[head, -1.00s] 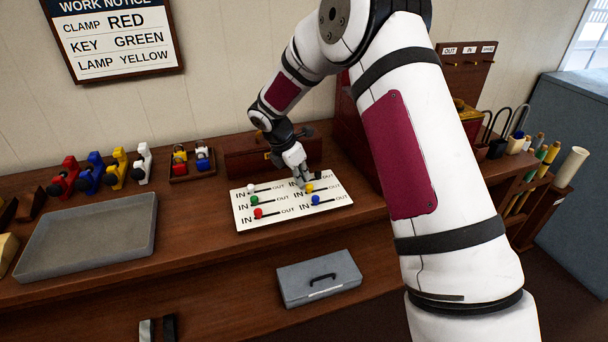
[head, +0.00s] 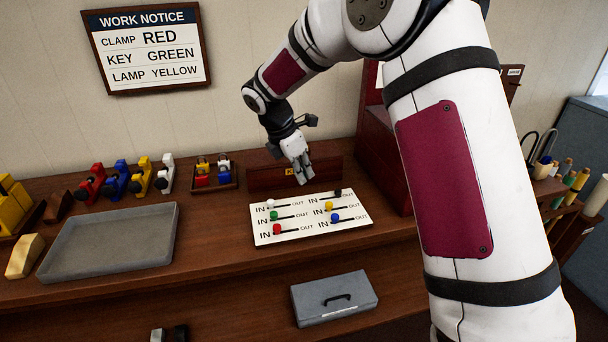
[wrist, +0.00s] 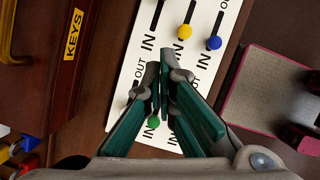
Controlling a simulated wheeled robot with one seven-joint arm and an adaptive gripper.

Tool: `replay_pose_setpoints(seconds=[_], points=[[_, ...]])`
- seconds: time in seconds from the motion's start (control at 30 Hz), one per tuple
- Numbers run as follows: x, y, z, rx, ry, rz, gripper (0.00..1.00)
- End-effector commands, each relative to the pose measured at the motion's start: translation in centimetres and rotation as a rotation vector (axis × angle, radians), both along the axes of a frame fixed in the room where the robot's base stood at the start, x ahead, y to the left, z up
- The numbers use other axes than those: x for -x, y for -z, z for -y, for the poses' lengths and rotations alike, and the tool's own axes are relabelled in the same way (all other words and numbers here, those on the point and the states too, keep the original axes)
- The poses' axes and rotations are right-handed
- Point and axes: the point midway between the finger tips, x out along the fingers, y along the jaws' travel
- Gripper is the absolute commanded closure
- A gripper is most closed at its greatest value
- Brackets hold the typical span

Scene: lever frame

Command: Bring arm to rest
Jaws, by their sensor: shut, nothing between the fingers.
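My gripper (head: 302,177) is shut and empty. In the head view it hangs in the air just behind the lever board, in front of the wooden key box (head: 262,177). The white lever board (head: 312,238) lies on the bench with IN and OUT marks and several coloured knobs. White (head: 270,204), green (head: 274,216) and red (head: 277,229) knobs sit at the left column's IN side. Yellow (head: 329,206) and blue (head: 335,217) knobs sit in the right column, with a black knob (head: 338,194) behind them. In the wrist view the fingertips (wrist: 160,68) are above the board.
A grey tray (head: 110,245) lies on the left of the bench. Several coloured clamps (head: 117,184) stand behind it. A grey metal box (head: 334,298) sits below at the front. A work notice (head: 148,46) hangs on the wall naming red, green and yellow.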

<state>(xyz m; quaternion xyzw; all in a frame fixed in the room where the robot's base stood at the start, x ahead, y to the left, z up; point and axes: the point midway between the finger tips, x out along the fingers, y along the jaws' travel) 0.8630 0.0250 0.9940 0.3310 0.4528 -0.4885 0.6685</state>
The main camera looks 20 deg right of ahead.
Motion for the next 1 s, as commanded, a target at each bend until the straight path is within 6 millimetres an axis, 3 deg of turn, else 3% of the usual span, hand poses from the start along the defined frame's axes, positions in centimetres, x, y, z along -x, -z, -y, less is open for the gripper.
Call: replay_pose_setpoints(seconds=[0.17,0.37,0.5,0.7,1.0], points=[[0.3,-0.6,0.1,-0.002,0.016,0.009,1.0],[3.9,-5.3,1.0,-0.034,0.186,0.092,1.0],[8.4,-9.5,2.0,-0.081,0.384,0.181,1.0],[15.3,-13.9,3.1,-0.17,0.68,0.3,1.0],[26.1,-17.2,4.0,-0.351,1.136,0.447,1.0]])
